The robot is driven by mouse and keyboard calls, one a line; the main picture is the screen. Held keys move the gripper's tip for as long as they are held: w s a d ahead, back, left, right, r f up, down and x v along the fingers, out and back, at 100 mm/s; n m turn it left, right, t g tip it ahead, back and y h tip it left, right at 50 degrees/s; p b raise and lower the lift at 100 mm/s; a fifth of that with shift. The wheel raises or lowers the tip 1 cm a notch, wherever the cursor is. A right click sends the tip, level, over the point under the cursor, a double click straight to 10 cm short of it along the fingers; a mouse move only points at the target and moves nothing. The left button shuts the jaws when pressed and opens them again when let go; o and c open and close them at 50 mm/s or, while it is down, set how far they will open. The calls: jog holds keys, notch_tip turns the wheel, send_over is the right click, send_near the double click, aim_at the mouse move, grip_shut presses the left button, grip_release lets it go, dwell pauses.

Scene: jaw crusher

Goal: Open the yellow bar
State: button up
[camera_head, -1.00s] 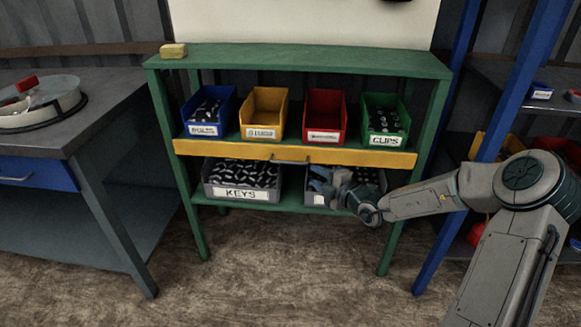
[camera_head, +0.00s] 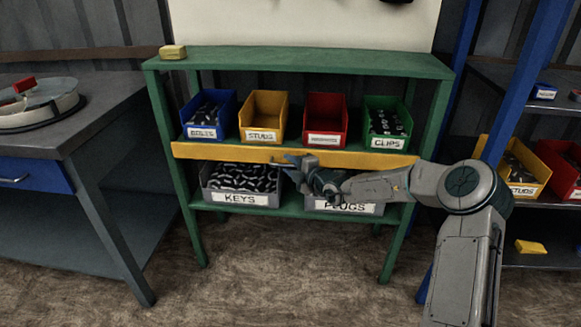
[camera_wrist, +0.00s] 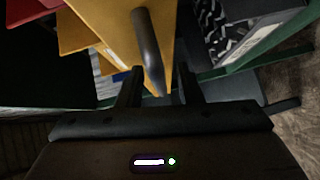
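The yellow bar (camera_head: 230,152) runs across the front of the green shelf unit, below the row of coloured bins. My gripper (camera_head: 287,165) is at the bar's middle, by the handle. In the wrist view its two dark fingers (camera_wrist: 160,85) are apart, with the handle's near end between them. I cannot tell whether they touch it.
Bins of bolts, studs and clips (camera_head: 387,142) and a red bin (camera_head: 325,138) stand above the bar. The keys bin (camera_head: 240,198) and plugs bin (camera_head: 345,208) sit below. A workbench (camera_head: 70,130) is at left, a blue-framed rack (camera_head: 520,90) at right.

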jog(key=shift+c, duration=0.3)
grip_shut()
jog(key=shift+f, duration=0.15)
notch_tip(320, 180, down, 6)
jog(key=n+g+y+b, duration=0.4)
jog(key=n+y+b, duration=0.8)
jog(key=n, duration=0.9)
jog(key=shift+w+y+b, duration=0.35)
jog(key=shift+w+y, duration=0.05)
jog(key=shift+y, duration=0.6)
jog(key=shift+n+g, duration=0.4)
jog(key=shift+g, duration=0.1)
